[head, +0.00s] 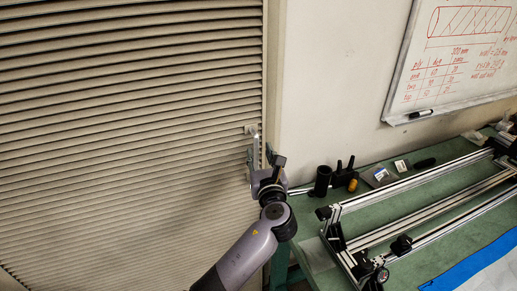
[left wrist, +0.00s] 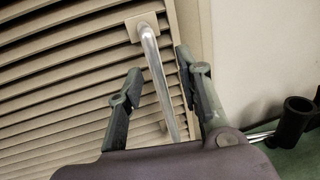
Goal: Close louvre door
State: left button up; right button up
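The beige louvre door (head: 130,130) fills the left of the head view; its slats also fill the left of the left wrist view (left wrist: 60,70). Its right edge lies beside the pale wall; I cannot tell whether it is fully shut. A metal bar handle (left wrist: 156,70) on a square plate stands near that edge. In the head view the handle's plate (head: 251,129) shows just above my left gripper (head: 266,157). In the left wrist view my left gripper (left wrist: 160,64) is open, with one finger on each side of the handle. My right gripper is not in view.
A green-topped bench (head: 312,225) stands right of the door, close to my left wrist. It carries a metal rail frame (head: 420,205), a black cup (head: 322,181) and small tools. A whiteboard (head: 450,75) hangs above it.

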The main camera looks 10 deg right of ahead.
pick_arm(q)
jog(key=s, duration=0.3)
jog(key=shift+s+d, duration=0.1)
jog(key=shift+s, duration=0.25)
